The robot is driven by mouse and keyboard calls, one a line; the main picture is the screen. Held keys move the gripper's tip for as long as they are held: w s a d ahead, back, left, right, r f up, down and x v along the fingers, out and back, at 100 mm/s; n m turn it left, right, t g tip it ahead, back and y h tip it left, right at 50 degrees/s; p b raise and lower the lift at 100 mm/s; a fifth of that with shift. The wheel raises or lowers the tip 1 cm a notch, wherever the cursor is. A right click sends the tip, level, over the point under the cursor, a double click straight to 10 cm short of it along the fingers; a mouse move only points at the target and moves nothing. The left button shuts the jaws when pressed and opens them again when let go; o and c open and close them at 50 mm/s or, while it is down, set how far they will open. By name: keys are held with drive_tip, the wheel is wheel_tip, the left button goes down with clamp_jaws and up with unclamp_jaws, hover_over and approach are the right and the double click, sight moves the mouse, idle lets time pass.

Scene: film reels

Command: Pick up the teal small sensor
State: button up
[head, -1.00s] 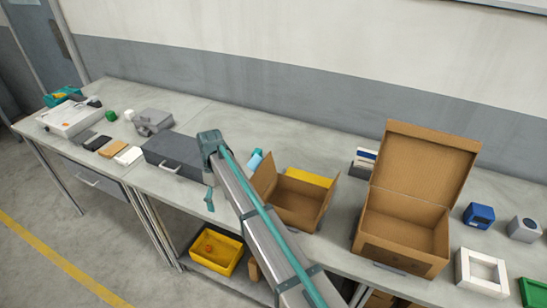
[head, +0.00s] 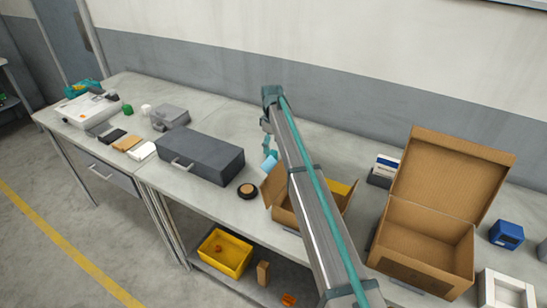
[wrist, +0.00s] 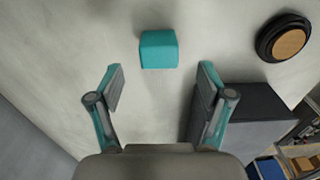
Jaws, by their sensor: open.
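The teal small sensor (wrist: 159,49) is a block lying alone on the grey bench top in the wrist view, ahead of my fingertips and roughly centred between them. In the head view a light blue-teal shape (head: 269,164), seemingly the same block, shows just below my gripper (head: 269,147), left of the small open carton. My gripper (wrist: 161,84) is open and empty in the wrist view, its two teal fingers wide apart. It is clear of the block; the height gap is hard to judge.
A dark grey toolbox (head: 200,157) stands left of the gripper. A black disc with a tan centre (head: 248,191) lies near the front edge. The small open carton (head: 284,215) is partly behind my arm. A larger open carton (head: 422,240) stands further right.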

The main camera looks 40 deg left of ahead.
sight(272, 153)
drive_tip(key=shift+a+f+p, duration=0.1)
drive_tip(key=shift+f+p, duration=1.35)
drive_tip(key=shift+f, duration=1.6)
drive_tip(key=c, duration=1.3)
